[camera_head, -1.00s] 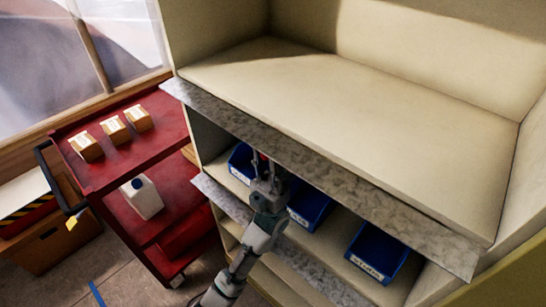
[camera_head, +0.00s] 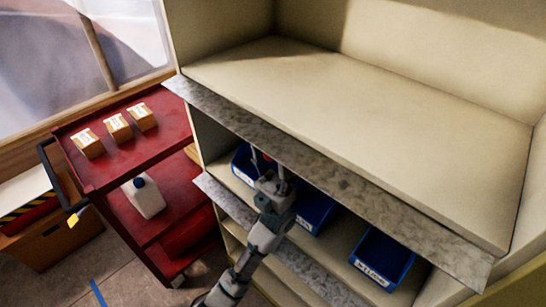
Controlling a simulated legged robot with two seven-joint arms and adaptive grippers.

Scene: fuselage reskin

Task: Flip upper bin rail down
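The upper bin rail (camera_head: 345,186) is a long mottled grey metal strip along the front edge of the cream shelf. It juts outward, sloping down from upper left to lower right. A lower grey rail (camera_head: 228,200) runs along the shelf below. Blue bins (camera_head: 382,258) sit on the shelf between the two rails. My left gripper (camera_head: 268,163) is just under the upper rail, in front of the left blue bin (camera_head: 243,166). Its fingers look spread apart, with nothing visible between them; whether they touch the rail is unclear. My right gripper is out of view.
A red cart (camera_head: 110,160) stands left of the shelving, with several small boxes (camera_head: 118,127) on top and a white jug (camera_head: 146,198) on its lower shelf. The large upper cream shelf (camera_head: 370,110) is empty. A cardboard box (camera_head: 52,238) sits at lower left.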

